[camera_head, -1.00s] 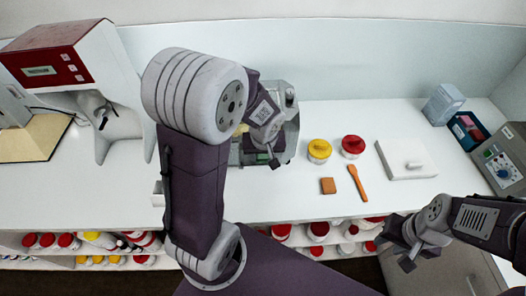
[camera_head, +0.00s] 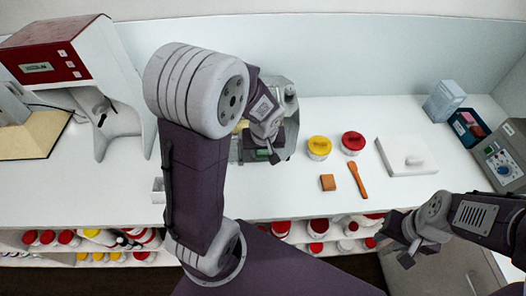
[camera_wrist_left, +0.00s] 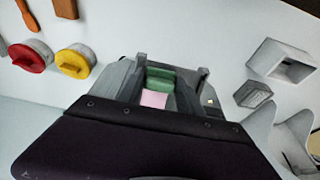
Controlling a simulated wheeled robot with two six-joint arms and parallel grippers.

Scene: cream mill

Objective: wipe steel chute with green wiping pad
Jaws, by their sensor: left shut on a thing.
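My left gripper (camera_head: 264,150) is over the grey steel chute (camera_head: 291,118), a boxy metal piece on the white counter, largely hidden by my left arm. The gripper is shut on the green wiping pad (camera_wrist_left: 160,78), which shows between its fingers in the left wrist view. A pink patch (camera_wrist_left: 153,98) lies just below the green in that view. In the head view only a sliver of green (camera_head: 262,154) shows under the gripper. I cannot tell whether the pad touches the steel. My right gripper (camera_head: 396,246) is open and empty, in front of the counter's edge.
Right of the chute are a yellow-lidded jar (camera_head: 319,148), a red-lidded jar (camera_head: 353,143), a brown block (camera_head: 328,182), an orange spatula (camera_head: 358,178) and a white slab (camera_head: 406,155). A red-and-white machine (camera_head: 85,75) stands left. Lidded jars fill the shelf below.

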